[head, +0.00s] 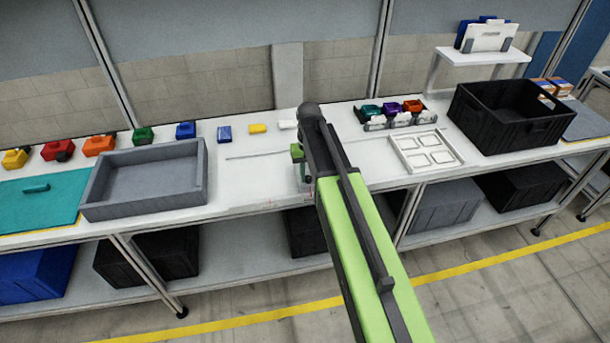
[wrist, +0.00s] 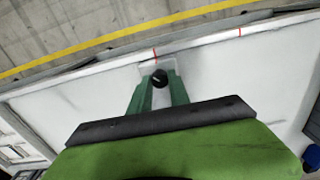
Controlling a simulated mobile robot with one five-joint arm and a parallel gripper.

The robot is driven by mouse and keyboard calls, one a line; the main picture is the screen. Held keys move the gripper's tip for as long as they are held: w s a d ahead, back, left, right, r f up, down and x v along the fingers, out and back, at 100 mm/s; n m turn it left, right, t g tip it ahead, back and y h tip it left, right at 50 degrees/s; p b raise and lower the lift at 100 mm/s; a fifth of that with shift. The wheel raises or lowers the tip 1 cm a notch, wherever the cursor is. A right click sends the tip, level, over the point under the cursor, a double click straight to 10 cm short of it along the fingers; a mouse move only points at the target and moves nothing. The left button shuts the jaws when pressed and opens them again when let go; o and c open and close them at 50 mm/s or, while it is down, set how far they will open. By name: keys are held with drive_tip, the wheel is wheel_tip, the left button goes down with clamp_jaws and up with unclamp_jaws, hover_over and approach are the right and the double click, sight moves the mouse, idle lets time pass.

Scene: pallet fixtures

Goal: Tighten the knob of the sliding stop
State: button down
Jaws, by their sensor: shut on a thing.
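My gripper (wrist: 160,84) points down at the bench front, its two green fingers shut on the small black round knob (wrist: 159,76) from both sides. The pale sliding stop (wrist: 146,71) shows around and beyond the knob, close to the bench's front edge. A red mark (wrist: 155,56) lies at that edge just past the stop, and a second red mark (wrist: 240,32) lies farther right in the wrist view. In the head view my gripper (head: 303,172) is beside the front edge; my arm hides most of the stop and the knob there.
A grey tray (head: 205,165) stands to the left on the white bench (head: 250,185). To the right are a white frame with square recesses (head: 396,150) and a large black crate (head: 535,130). Several coloured blocks line the back. The bench between the grey tray and my arm is mostly clear.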

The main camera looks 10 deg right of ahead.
drive_tip(key=m, duration=0.7)
drive_tip(key=shift+s, duration=0.1)
drive_tip(key=m, duration=0.6)
drive_tip(key=shift+m, duration=0.4)
drive_tip(key=m, duration=1.2)
drive_tip(key=shift+m, duration=0.4)
drive_tip(key=c, duration=1.2)
unclamp_jaws()
